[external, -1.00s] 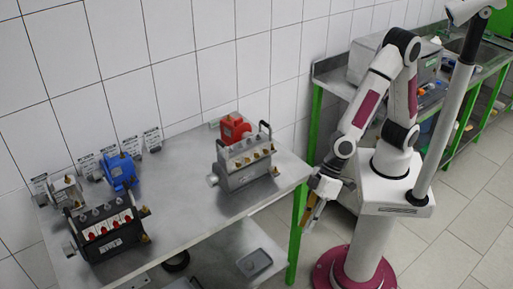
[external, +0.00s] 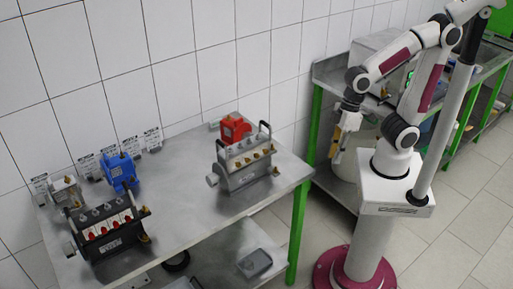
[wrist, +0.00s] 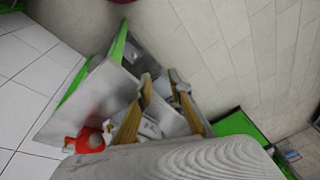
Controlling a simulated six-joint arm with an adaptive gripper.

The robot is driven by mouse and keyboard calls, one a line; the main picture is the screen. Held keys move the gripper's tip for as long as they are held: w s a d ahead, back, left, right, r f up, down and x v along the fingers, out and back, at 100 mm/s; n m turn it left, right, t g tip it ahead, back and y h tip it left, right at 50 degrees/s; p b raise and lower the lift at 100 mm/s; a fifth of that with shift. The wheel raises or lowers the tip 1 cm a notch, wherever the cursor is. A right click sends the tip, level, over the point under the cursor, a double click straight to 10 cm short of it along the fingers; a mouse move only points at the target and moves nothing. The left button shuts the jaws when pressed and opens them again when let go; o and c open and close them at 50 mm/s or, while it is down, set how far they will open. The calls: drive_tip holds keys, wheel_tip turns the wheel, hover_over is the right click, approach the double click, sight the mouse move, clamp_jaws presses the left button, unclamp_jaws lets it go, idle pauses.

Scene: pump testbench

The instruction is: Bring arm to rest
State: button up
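My gripper (external: 336,160) hangs in the gap between the work table and my column, with its yellow fingers pointing down. The wrist view shows the two fingers (wrist: 160,76) apart with nothing between them, so it is open and empty. It touches nothing that I can see. My arm is raised and bent at the elbow above my column.
The metal table (external: 205,215) with green legs bears a red pump (external: 235,128), a grey manifold (external: 245,163), a blue pump (external: 119,172) and a black manifold (external: 106,227). A second bench (external: 327,72) stands behind my arm, near the tiled wall.

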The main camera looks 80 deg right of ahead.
drive_tip(key=s+d+r+m+t+h, duration=0.1)
drive_tip(key=d+r+t, duration=0.1)
drive_tip(key=d, duration=0.5)
drive_tip(key=s+d+r+m+t+h, duration=0.1)
drive_tip(key=d+r+m, duration=0.1)
drive_tip(key=d+r, duration=0.3)
drive_tip(key=shift+s+d+r+m+t, duration=0.2)
drive_tip(key=shift+s+d+m+t, duration=0.15)
drive_tip(key=shift+d, duration=0.75)
idle(1.8)
